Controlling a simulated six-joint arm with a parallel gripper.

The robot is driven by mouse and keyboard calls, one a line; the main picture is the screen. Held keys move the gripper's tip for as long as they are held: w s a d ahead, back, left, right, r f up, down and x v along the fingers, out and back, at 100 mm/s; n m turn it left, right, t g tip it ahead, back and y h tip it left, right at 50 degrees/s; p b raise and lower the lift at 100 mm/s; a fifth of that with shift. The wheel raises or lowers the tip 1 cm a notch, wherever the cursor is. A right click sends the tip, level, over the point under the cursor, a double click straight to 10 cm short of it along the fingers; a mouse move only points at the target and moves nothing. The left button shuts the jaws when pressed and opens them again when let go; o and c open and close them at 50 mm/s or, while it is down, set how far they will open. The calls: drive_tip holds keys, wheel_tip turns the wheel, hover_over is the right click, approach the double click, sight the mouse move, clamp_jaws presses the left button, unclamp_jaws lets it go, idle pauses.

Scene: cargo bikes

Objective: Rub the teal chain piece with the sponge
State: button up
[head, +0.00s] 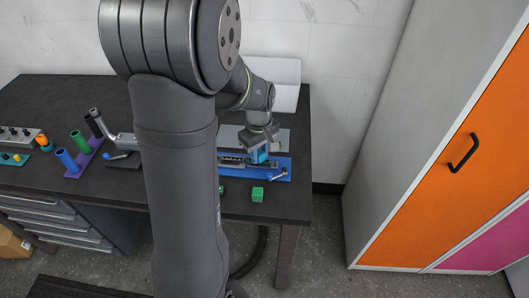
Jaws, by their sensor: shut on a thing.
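My gripper (261,145) points down over the blue board (282,168) at the right part of the table. It is shut on a small light blue block (261,156), which looks like the sponge. The block is low, close over the board; I cannot tell if it touches what lies there. A dark grey and teal strip, likely the teal chain piece (238,163), lies along the board just left of the block. My own arm hides the left end of the board and perhaps part of the strip.
A white bin (287,90) stands behind. Left are a purple rack (84,165) with coloured tubes and a grey clamp-like tool (121,141). An orange cabinet stands right.

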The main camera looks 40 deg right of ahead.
sight(249, 159)
drive_tip(key=shift+w+a, duration=0.9)
drive_tip(key=shift+a, duration=0.05)
drive_tip(key=shift+w+a, duration=0.2)
drive_tip(key=shift+w, duration=0.05)
wheel_tip(249, 159, up, 8)
drive_tip(key=w+a+f, duration=0.1)
drive_tip(key=w+a, duration=0.3)
drive_tip(key=a, duration=0.1)
drive_tip(key=w+a+f, duration=0.2)
drive_tip(key=w+a, duration=0.3)
drive_tip(key=w+a+f, duration=0.1)
drive_tip(key=w+a, duration=0.4)
drive_tip(key=shift+w+f, duration=0.1)
drive_tip(key=shift+f, duration=0.1)
drive_tip(key=w+a, duration=0.1)
drive_tip(key=a, duration=0.1)
drive_tip(key=w+a+f, duration=0.1)
drive_tip(key=a, duration=0.2)
drive_tip(key=w+a+f, duration=0.1)
drive_tip(key=a, duration=0.2)
drive_tip(key=shift+w+a, duration=0.2)
drive_tip(key=shift+w, duration=0.2)
drive_tip(key=a, duration=0.3)
drive_tip(key=w+a+f, duration=0.1)
drive_tip(key=a, duration=0.3)
drive_tip(key=w+a+f, duration=0.1)
drive_tip(key=a, duration=0.2)
drive_tip(key=shift+w+a+f, duration=0.15)
drive_tip(key=shift+w, duration=0.05)
